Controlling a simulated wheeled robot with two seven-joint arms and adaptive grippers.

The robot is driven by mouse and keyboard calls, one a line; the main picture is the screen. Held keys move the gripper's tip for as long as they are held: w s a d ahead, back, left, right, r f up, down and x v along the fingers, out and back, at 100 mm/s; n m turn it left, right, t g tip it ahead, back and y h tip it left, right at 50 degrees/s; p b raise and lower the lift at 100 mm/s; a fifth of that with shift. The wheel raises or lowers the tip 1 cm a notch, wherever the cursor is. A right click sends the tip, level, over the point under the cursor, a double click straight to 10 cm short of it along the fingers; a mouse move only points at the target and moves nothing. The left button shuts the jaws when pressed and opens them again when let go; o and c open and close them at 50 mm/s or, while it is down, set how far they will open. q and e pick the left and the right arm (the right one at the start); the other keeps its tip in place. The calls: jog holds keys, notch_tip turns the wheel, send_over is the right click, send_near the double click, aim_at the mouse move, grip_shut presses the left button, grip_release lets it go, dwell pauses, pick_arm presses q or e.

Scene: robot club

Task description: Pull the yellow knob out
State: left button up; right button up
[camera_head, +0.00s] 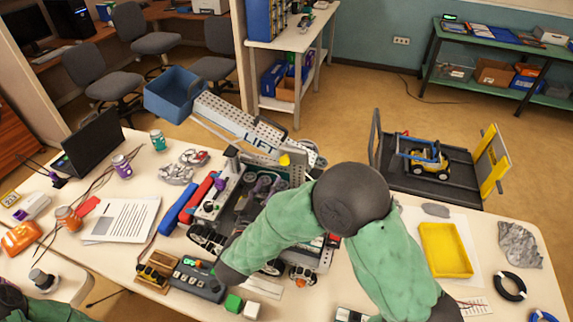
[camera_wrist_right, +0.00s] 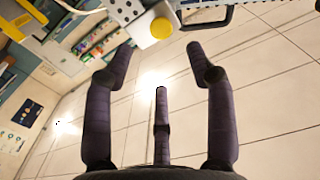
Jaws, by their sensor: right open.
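The yellow knob (camera_wrist_right: 161,28) shows at the top of the right wrist view, on a pale grey part of the machine. My right gripper (camera_wrist_right: 158,58) is open and empty. Its fingers point toward the knob, which is beyond the fingertips and between them; I see no contact. In the head view, a large machine with a "LIFT" arm (camera_head: 243,125) stands on the table, with a small yellow part (camera_head: 284,160) near the arm's base; I cannot tell if this is the same knob. My right forearm crosses in front of the machine, and its gripper's fingers do not show clearly there. My left gripper is not in view.
A blue bin (camera_head: 175,94) hangs on the LIFT arm's end. A yellow tray (camera_head: 445,250) lies at the table's right. A control box (camera_head: 198,280) and small blocks are at the front. A laptop (camera_head: 92,143) and paper (camera_head: 122,219) lie left. The machine's surroundings are crowded.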

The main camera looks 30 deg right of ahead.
aim_at(284, 162)
jog(key=b+x, duration=0.1)
jog(key=x, duration=0.9)
jog(key=shift+w+d+r, duration=0.1)
jog(key=shift+w, duration=0.1)
grip_shut()
jog(key=shift+p+v, duration=0.3)
jog(key=shift+v, duration=1)
jog(key=shift+d, duration=0.1)
jog(key=shift+c, duration=1.3)
grip_release()
jog(key=shift+o, duration=1.3)
jog(key=shift+s, duration=0.1)
